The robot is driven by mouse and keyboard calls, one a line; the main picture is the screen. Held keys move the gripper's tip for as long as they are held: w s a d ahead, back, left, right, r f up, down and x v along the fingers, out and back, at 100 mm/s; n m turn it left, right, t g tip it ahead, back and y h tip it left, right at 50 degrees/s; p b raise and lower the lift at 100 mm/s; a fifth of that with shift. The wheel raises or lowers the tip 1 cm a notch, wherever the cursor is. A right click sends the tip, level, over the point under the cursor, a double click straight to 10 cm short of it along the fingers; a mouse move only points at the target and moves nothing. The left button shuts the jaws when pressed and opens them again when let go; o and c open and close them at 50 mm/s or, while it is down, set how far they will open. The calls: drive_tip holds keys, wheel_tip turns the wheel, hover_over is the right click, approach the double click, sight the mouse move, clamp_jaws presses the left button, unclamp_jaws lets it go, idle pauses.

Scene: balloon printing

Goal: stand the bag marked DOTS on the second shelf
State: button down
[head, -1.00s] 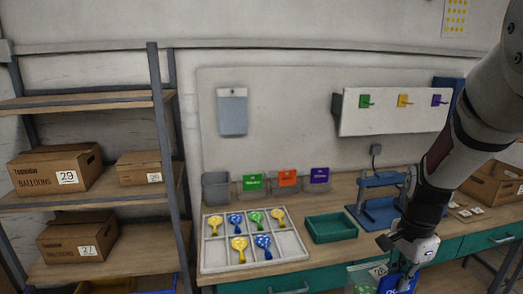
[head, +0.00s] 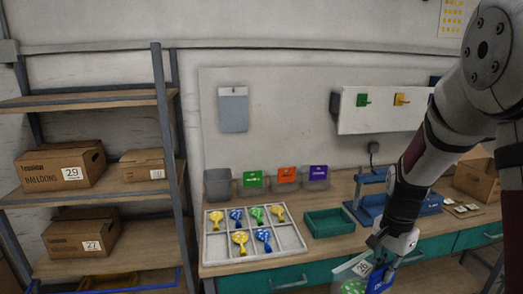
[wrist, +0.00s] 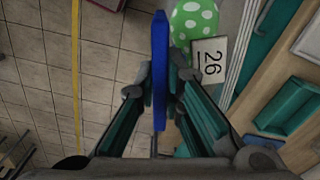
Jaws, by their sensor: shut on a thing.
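My gripper (head: 387,256) is shut on the blue header of a clear bag (head: 349,277) at the bottom right of the head view. The bag hangs in front of the bench, and its lower part is cut off. In the wrist view the header (wrist: 159,70) is edge-on between the fingers. A green balloon with white dots (wrist: 193,22) and a tag reading 26 (wrist: 209,60) show beside it. The word on the header is not readable. The shelf rack at left has a top board (head: 80,104), a middle board (head: 110,192) and a lower board (head: 150,252).
Boxes 29 (head: 60,166) and a smaller one (head: 143,166) stand on the middle board, box 27 (head: 78,235) on the lower. The top board is bare. A rack post (head: 168,150) stands at the front right. The bench holds a balloon tray (head: 296,246) and green tray (head: 330,222).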

drive_tip(key=w+a+f+n, duration=0.7)
drive_tip(key=w+a+n, duration=0.3)
drive_tip(key=w+n, duration=0.1)
drive_tip(key=shift+f+n, duration=0.2)
drive_tip(key=shift+n, duration=0.5)
